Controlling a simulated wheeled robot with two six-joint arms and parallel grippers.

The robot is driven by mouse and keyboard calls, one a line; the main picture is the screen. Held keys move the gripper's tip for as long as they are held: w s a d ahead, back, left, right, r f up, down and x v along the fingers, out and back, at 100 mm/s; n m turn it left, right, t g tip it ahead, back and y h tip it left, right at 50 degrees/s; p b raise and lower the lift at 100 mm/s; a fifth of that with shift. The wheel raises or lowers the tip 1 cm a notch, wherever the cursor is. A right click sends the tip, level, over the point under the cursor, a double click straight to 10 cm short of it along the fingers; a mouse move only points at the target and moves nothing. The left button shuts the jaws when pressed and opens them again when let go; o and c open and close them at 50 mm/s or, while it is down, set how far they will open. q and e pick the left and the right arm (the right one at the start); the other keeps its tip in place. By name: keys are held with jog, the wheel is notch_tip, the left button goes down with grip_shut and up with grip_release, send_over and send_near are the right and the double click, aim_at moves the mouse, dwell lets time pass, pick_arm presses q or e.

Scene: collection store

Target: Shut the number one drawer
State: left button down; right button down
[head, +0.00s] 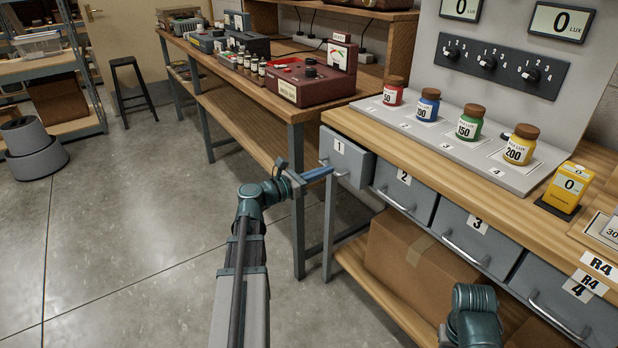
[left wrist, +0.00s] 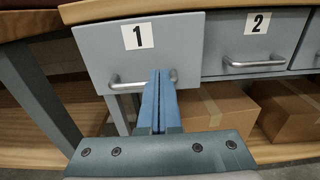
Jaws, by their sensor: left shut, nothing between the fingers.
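The number one drawer (head: 355,164) is the leftmost grey drawer under the wooden worktop, with a "1" label and a bar handle. It stands out a little past the number two drawer (head: 405,192). Its front also shows in the left wrist view (left wrist: 182,47). My left gripper (head: 331,169) is shut and empty, its blue fingers pointing at the drawer front by the handle. In the left wrist view the fingertips (left wrist: 159,72) overlap the handle (left wrist: 128,82) and hide its middle; I cannot tell whether they touch. My right gripper is out of view.
The number three drawer (head: 478,232) and a fourth lie to the right. Cardboard boxes (head: 425,262) sit on the lower shelf. Several labelled jars (head: 470,122) and a yellow meter (head: 568,187) stand above.

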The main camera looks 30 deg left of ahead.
aim_at(345, 162)
pick_arm(q)
jog(key=shift+x, duration=2.2)
jog(key=shift+w, duration=0.1)
jog(key=x, duration=0.5)
jog(key=shift+r, duration=0.1)
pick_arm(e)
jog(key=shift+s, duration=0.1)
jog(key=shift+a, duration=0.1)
